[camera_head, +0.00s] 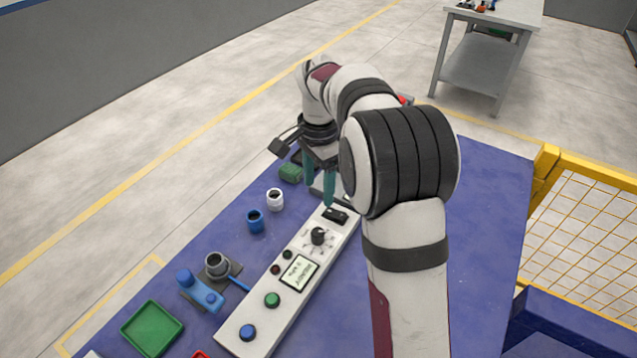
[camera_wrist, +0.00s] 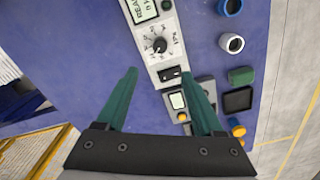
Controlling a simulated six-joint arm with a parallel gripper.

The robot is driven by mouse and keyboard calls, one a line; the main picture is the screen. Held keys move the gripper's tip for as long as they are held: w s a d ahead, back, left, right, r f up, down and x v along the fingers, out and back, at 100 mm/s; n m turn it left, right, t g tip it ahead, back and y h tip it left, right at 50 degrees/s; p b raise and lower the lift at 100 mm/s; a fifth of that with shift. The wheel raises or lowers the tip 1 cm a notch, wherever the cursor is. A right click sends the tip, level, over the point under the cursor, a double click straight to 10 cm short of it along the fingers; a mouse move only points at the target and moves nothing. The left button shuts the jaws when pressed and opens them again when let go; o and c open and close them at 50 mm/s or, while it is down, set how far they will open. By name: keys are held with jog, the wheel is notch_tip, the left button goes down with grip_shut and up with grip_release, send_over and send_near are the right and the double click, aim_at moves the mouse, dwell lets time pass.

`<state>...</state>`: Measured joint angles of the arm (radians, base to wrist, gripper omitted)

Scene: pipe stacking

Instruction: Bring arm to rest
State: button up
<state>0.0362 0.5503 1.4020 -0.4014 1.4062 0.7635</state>
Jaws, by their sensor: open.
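My gripper (camera_head: 318,184) has teal fingers and hangs above the far end of the white control panel (camera_head: 258,317), near its black rocker switch (camera_head: 336,215). In the wrist view my gripper (camera_wrist: 158,95) shows its two fingers spread wide apart with nothing between them. The panel (camera_wrist: 146,50) and rocker switch (camera_wrist: 169,74) lie beyond the fingertips. A white pipe piece (camera_head: 275,200) and a blue pipe piece (camera_head: 255,221) stand on the blue table (camera_head: 486,205), left of the panel. A grey pipe piece (camera_head: 217,265) stands by a blue fixture (camera_head: 200,290).
A green tray (camera_head: 152,329) lies at the near left. A green block (camera_head: 291,172) sits near my gripper. A yellow mesh fence (camera_head: 585,215) stands at the right and a grey side table (camera_head: 485,60) at the back. The table's right side is largely clear.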

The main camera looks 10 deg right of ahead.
jog(key=s+a+r+n+y, duration=0.1)
jog(key=s+a+r+n, duration=0.15)
jog(key=s, duration=0.65)
jog(key=s+a+r+n, duration=0.1)
jog(key=s+r+n, duration=0.15)
jog(key=s, duration=0.75)
jog(key=s+a+f+n, duration=0.1)
jog(key=s+f+n, duration=0.2)
jog(key=s, duration=1)
jog(key=shift+s+a+y, duration=0.25)
jog(key=shift+a+y, duration=0.1)
jog(key=shift+y, duration=0.05)
